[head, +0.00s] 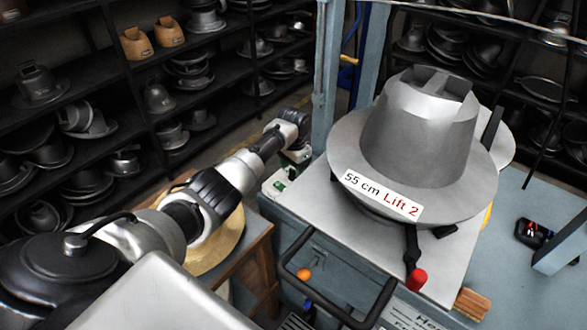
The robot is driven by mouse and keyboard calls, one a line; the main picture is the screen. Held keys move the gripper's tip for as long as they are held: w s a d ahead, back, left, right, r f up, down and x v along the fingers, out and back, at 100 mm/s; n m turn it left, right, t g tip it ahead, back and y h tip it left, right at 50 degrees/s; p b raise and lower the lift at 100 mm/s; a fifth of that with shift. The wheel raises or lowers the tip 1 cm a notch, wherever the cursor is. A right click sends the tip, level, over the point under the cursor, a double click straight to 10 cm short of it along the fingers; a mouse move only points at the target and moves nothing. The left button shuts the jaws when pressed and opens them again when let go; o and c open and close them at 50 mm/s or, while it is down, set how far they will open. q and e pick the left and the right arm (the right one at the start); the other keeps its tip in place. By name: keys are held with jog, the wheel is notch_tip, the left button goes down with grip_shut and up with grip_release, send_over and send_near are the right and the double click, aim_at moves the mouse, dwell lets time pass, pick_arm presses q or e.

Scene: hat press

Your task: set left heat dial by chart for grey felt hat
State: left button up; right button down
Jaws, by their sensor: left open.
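My left arm reaches in from the lower left, and its gripper (295,152) is open at the left edge of the press table, close to a small green and white part (279,182). I cannot tell whether that part is the left heat dial; no dial face is readable. A chart sheet (418,315) shows at the bottom edge, with only the start of its heading in view. A grey hat-shaped metal form (418,125) stands on the press, labelled "55 cm Lift 2" (381,194). I cannot make out a grey felt hat. My right gripper is out of view.
A black bar handle (338,315) sticks out at the press front, near an orange ball (304,274). A red-knobbed lever (416,279) hangs below the form. A straw hat (222,246) lies behind my arm. Shelves of metal hat forms line the back.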

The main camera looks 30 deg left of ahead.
pick_arm(q)
jog(key=shift+f, duration=0.4)
jog(key=shift+c, duration=0.3)
jog(key=c, duration=0.9)
